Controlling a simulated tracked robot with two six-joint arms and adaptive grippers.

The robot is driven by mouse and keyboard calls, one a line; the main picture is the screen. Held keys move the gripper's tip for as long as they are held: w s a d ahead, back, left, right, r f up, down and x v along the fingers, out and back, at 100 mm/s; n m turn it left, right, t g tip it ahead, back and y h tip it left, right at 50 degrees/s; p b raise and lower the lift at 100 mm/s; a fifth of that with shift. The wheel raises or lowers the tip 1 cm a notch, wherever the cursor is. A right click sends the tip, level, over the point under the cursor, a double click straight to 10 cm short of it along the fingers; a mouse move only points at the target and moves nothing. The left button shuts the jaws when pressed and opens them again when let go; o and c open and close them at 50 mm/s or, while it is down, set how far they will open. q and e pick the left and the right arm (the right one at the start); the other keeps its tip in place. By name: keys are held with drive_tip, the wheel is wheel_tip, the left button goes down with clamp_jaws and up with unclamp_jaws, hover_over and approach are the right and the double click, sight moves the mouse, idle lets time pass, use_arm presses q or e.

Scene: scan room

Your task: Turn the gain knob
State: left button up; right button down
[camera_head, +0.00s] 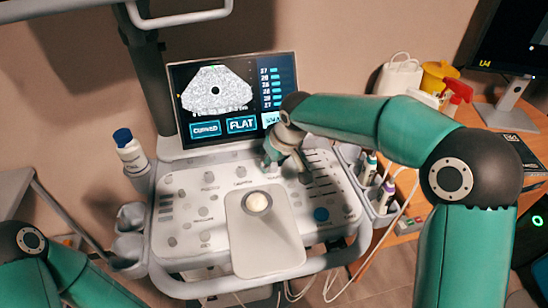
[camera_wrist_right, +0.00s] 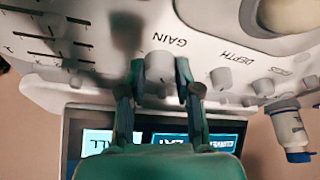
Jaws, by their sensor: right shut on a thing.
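The gain knob (camera_wrist_right: 159,66) is a small grey-white knob on the console's control panel, beside the printed word GAIN in the right wrist view. My right gripper (camera_wrist_right: 160,80) has one finger on each side of the knob and is shut on it. In the head view my right gripper (camera_head: 273,160) reaches down to the upper part of the panel (camera_head: 190,187), below the screen, and hides the knob. My left arm shows at the lower left of the head view, but its gripper is out of view.
A screen (camera_head: 230,98) showing a grey scan stands behind the panel. Other knobs, such as the depth knob (camera_wrist_right: 221,78), sit close to the gain knob. A white-and-blue bottle (camera_head: 131,153) stands at the left.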

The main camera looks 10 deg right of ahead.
drive_tip(key=shift+n+y+p, duration=0.3)
drive_tip(key=shift+n+p, duration=0.15)
drive_tip(key=shift+n, duration=0.35)
drive_tip(key=c, duration=0.8)
unclamp_jaws()
drive_tip(key=v, duration=1.2)
drive_tip(key=shift+w, duration=0.2)
